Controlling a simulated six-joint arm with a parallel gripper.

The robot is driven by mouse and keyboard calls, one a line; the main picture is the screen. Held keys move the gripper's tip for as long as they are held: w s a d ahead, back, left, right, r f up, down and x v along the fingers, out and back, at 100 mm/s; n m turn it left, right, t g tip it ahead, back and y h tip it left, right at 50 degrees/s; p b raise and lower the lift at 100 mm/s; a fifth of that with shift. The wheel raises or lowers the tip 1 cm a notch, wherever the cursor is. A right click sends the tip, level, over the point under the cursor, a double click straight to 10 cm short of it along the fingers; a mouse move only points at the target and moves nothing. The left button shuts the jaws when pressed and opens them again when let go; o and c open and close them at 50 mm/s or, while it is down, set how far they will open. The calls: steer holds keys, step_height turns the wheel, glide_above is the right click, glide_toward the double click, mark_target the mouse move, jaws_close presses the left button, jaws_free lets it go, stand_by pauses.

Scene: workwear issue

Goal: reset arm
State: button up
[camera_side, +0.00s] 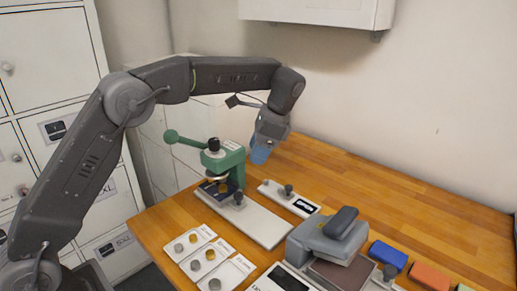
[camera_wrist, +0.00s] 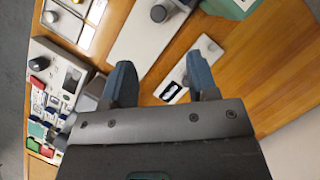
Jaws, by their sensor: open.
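My gripper (camera_side: 262,150) hangs from my bent arm above the back of the wooden table, just right of the green press. In the wrist view the two blue-grey fingers of my gripper (camera_wrist: 161,84) stand apart with nothing between them. The fingers point down towards the table. In the side view the fingers partly overlap each other, and the gap between them is hard to see.
A green press (camera_side: 228,160) with a lever stands left of my gripper. A white plate with a knob (camera_side: 290,197) lies in front. A grey machine (camera_side: 325,240), small trays of buttons (camera_side: 190,242) and coloured blocks (camera_side: 388,256) sit nearer. The table's back right (camera_side: 400,195) is clear.

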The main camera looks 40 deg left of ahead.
steer(key=s+a+r+n+t+h, duration=0.1)
steer(key=s+r+n+t, duration=0.1)
steer(key=s+r, duration=0.35)
steer(key=s+r+n+t+h, duration=0.1)
steer(key=s+r+n+t, duration=0.15)
steer(key=s, duration=0.65)
steer(key=s+f+n+t+h, duration=0.1)
steer(key=s+f+n+t, duration=0.3)
steer(key=s, duration=1)
steer(key=shift+f, duration=0.6)
